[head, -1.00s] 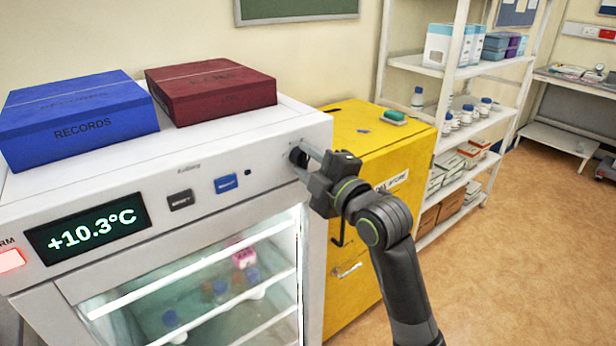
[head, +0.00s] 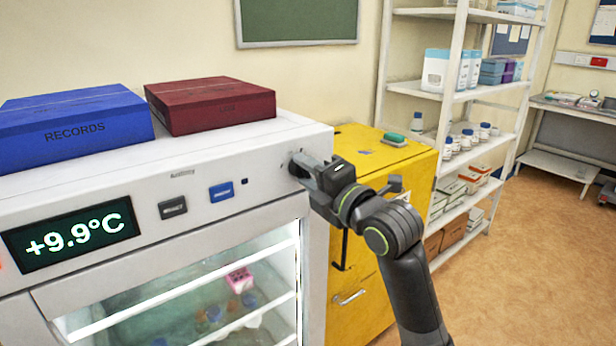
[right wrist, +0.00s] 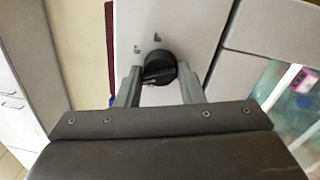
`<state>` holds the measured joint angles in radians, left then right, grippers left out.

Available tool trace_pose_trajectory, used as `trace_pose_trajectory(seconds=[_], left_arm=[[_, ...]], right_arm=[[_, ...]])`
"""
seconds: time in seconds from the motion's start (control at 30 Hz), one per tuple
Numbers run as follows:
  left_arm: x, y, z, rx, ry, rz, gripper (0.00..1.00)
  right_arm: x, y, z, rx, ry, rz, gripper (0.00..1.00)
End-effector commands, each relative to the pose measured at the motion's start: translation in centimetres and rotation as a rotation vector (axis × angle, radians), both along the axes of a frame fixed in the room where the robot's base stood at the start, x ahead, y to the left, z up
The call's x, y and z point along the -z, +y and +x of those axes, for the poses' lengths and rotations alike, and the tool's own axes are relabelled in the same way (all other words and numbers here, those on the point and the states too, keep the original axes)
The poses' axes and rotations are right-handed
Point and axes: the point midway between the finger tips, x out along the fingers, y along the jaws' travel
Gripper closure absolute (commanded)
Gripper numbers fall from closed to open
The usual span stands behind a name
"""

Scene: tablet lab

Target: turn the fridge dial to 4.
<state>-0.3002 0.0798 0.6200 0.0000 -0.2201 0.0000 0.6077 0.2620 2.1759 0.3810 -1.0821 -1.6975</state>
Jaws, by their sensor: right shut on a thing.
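The fridge (head: 150,235) has a white front panel with a green display (head: 70,240) reading +9.9°C. Its dial (right wrist: 158,67) is a round black knob with a raised grip bar, at the right end of the panel. My right gripper (right wrist: 160,82) is shut on the dial, one finger at each side of it in the right wrist view. In the head view my right gripper (head: 300,168) reaches the panel's right end and mostly hides the dial. Small dark marks (right wrist: 157,38) show on the panel by the dial, too small to read. My left gripper is not in view.
A blue records box (head: 75,128) and a dark red box (head: 210,105) lie on the fridge top. A yellow cabinet (head: 355,290) stands close on the right, with a white shelf unit (head: 455,98) beyond. Open floor (head: 530,260) lies at the right.

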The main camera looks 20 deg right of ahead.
Motion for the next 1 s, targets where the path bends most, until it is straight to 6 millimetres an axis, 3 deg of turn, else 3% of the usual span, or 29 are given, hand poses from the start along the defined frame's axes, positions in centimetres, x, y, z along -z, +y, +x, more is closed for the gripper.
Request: trace_pose_trajectory(seconds=[0.3, 0.33, 0.5, 0.8, 1.0], left_arm=[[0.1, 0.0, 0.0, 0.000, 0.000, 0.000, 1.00], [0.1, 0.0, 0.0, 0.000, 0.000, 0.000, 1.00], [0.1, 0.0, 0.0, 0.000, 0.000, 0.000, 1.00], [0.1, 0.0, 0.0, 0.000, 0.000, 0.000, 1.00], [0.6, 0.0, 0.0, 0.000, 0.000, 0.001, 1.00]], right_arm=[[0.6, 0.0, 0.0, -0.002, 0.016, -0.001, 0.88], [0.6, 0.0, 0.0, -0.002, 0.016, -0.001, 0.64], [0.4, 0.0, 0.0, -0.002, 0.011, 0.000, 0.45], [0.2, -0.1, -0.2, -0.001, 0.005, -0.001, 0.45], [0.5, -0.9, -2.2, 0.001, 0.003, -0.004, 0.45]])
